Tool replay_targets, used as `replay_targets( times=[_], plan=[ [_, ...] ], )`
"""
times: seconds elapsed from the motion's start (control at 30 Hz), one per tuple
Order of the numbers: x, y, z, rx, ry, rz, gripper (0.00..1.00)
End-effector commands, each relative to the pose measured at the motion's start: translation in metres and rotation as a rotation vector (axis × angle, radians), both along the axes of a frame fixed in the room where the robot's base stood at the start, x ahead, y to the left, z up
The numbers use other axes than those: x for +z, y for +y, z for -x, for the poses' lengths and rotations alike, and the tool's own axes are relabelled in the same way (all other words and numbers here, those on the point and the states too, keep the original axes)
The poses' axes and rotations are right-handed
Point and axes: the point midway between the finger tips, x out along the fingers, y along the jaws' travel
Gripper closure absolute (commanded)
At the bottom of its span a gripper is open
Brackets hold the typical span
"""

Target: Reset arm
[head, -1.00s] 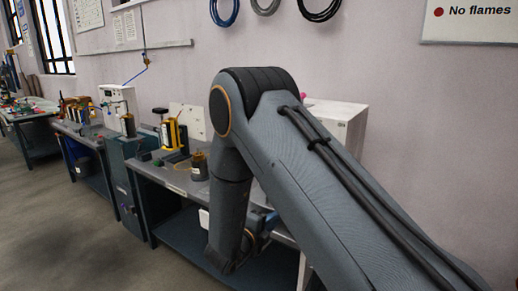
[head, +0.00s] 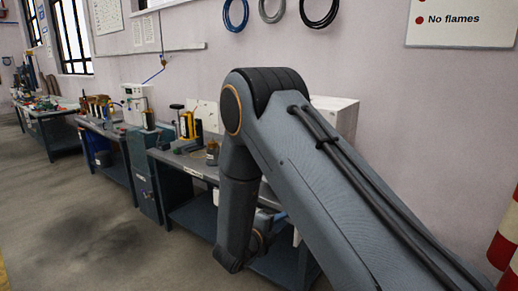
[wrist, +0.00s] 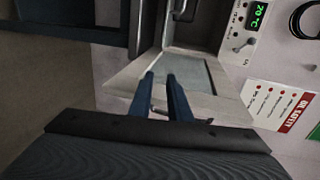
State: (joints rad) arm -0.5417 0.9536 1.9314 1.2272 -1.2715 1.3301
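My arm shows in the head view, bent at the elbow, with its forearm hanging down in front of the bench (head: 190,168). The gripper itself is hidden there. In the wrist view, the two dark blue fingers of my gripper (wrist: 160,76) point ahead with a narrow gap between them. I see nothing held in the gap. Beyond the fingers is a pale metal tray-like surface (wrist: 125,82) with a recessed panel. I cannot tell whether the fingers touch it.
A white box-like unit (head: 335,118) stands on the bench behind my arm. A green display (wrist: 257,17) reads 20 °C in the wrist view. More benches (head: 62,112) line the wall at left. A red-and-white post (head: 505,235) is at the right edge. The floor at left is clear.

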Motion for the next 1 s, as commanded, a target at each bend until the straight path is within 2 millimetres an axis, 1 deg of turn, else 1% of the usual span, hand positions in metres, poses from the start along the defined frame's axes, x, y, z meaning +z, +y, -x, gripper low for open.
replay_targets(
  times=[0.07,0.2,0.43,0.57,0.67,0.77,0.87,0.97,1.0],
  plan=[
    [0.004,-0.003,-0.004,0.022,0.029,0.001,0.83],
    [0.006,0.002,-0.009,0.08,0.088,0.008,0.83],
    [0.014,0.001,-0.016,0.209,0.222,0.037,0.83],
    [0.019,-0.001,-0.015,0.317,0.329,0.07,0.83],
    [0.025,-0.003,-0.009,0.43,0.431,0.111,0.83],
    [0.032,-0.007,0.006,0.582,0.556,0.179,0.83],
    [0.039,-0.015,0.034,0.762,0.696,0.269,0.83],
    [0.045,-0.027,0.074,0.951,0.838,0.375,0.83],
    [0.047,-0.033,0.093,1.029,0.895,0.421,0.83]
  ],
)
